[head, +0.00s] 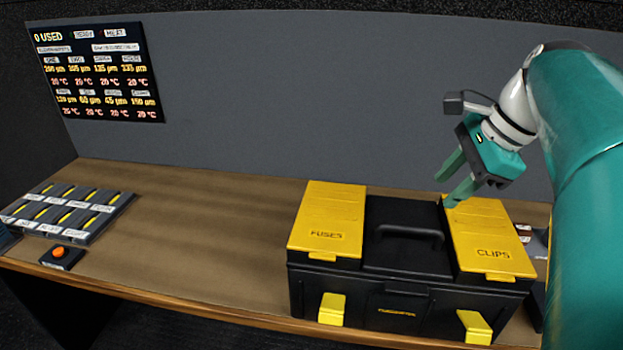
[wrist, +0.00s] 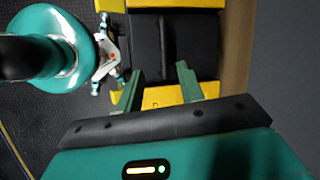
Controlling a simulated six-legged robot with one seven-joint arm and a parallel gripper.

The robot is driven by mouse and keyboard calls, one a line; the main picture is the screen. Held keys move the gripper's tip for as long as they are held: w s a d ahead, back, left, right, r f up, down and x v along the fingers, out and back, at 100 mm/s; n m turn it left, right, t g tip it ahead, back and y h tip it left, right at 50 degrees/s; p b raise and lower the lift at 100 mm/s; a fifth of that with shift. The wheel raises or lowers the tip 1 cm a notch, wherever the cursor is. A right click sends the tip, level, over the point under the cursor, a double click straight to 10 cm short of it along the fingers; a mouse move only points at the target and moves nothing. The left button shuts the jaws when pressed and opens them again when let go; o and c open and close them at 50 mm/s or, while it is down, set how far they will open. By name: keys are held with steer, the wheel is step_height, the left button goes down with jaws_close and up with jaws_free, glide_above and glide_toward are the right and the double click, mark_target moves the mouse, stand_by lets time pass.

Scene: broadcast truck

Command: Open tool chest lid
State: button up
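The tool chest (head: 400,295) stands on the bench at the right, with a black body, a black carry handle (head: 408,236) on top and two yellow latches (head: 332,308) (head: 474,326) on the front. Its lid looks closed. Two yellow covers lie flat on the lid, marked FUSES (head: 328,215) and CLIPS (head: 490,240). My gripper (head: 450,185) is above the back of the CLIPS cover, its green fingers apart with nothing between them. In the wrist view the open fingers (wrist: 158,88) point at the chest (wrist: 172,50). I cannot tell whether a fingertip touches the cover.
A grey rack (head: 70,210) with several labelled yellow-marked slots lies at the left of the bench (head: 200,235). An orange button (head: 59,252) on a black box is in front of it. A display (head: 97,75) hangs on the grey wall. The bench between rack and chest is clear.

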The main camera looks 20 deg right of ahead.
steer(key=w+a+f+n, duration=0.1)
steer(key=a+f+n, duration=0.2)
steer(key=a+n, duration=0.1)
steer(key=w+a+f+n+h, duration=0.1)
steer(key=a+f+n, duration=0.1)
steer(key=a+n, duration=0.3)
steer(key=shift+w+a+f, duration=0.4)
steer(key=shift+a, duration=0.7)
steer(key=a+f+n+h, duration=0.1)
steer(key=a+f+n, duration=0.3)
steer(key=a+n, duration=0.2)
steer(key=shift+s+a+n, duration=0.25)
steer(key=shift+a+n, duration=0.05)
steer(key=shift+a, duration=0.4)
steer(key=a+f+n, duration=0.1)
steer(key=n, duration=0.1)
steer(key=s+a+f+n+t, duration=0.1)
steer(key=a+f+n, duration=0.2)
steer(key=a+n, duration=0.1)
steer(key=shift+s+a+f+n, duration=0.15)
steer(key=shift+s+a+n, duration=0.1)
steer(key=shift+s+n, duration=0.05)
steer(key=shift+c, duration=0.9)
steer(key=shift+a+f+n, duration=0.15)
steer(key=shift+a+n, duration=0.05)
steer(key=shift+n, duration=0.1)
steer(key=c, duration=0.4)
jaws_close()
